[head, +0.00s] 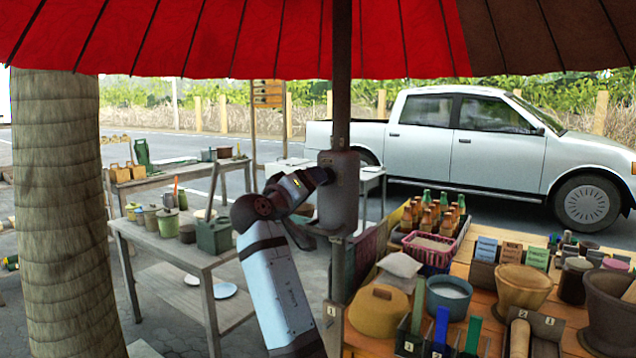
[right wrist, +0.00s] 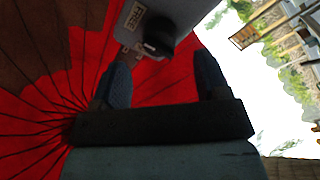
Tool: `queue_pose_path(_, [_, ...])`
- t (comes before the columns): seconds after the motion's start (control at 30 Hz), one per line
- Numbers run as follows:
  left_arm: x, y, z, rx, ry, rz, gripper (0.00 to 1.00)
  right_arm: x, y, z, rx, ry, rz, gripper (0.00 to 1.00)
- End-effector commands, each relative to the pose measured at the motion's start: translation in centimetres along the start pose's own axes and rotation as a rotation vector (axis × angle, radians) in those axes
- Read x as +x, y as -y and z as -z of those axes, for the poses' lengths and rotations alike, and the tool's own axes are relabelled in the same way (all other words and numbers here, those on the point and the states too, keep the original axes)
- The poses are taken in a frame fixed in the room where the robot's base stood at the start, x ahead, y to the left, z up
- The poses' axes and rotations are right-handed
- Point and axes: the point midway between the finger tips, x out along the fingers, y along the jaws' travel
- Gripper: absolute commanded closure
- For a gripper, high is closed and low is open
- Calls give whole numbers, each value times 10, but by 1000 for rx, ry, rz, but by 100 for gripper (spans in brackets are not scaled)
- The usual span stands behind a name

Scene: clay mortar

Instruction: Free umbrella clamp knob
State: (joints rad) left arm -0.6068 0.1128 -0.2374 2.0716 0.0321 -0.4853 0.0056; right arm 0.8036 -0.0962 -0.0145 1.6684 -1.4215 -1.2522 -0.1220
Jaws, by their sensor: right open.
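The umbrella clamp is a grey cylindrical housing (head: 339,195) around the dark pole (head: 342,100). In the right wrist view, the grey housing (right wrist: 185,12) has a label reading FREE (right wrist: 133,16) and a dark round knob (right wrist: 159,36) sticking out. My right gripper (head: 318,203) is at the left side of the housing in the head view. In the right wrist view, its two fingers (right wrist: 160,62) are spread apart, with the knob just beyond the tips, roughly between them. The gap between the fingers is empty. I cannot make out the knob in the head view. My left gripper is not in view.
The red umbrella canopy (head: 250,40) spreads overhead. A stall table with a clay mortar (head: 609,310), a pink basket (head: 430,250) and bottles stands at right. A wooden table (head: 185,250) with pots is at left, behind a thick trunk (head: 60,200). A pickup (head: 470,145) is parked behind.

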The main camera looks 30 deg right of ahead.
Motion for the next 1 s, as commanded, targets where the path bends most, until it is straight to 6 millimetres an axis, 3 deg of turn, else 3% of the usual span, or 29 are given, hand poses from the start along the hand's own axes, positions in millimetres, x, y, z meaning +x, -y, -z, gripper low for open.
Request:
queue_pose_path(0.2, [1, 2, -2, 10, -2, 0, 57, -51, 1, -1, 0, 0, 3, 31])
queue_pose_path(0.4, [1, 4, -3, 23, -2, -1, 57, -80, 1, 0, 0, 1, 2, 31])
queue_pose_path(0.57, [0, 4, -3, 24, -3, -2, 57, -90, 0, 0, 0, 0, 1, 31])
queue_pose_path(1.0, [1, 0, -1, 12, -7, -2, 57, -90, 0, 0, 0, 0, 0, 31])
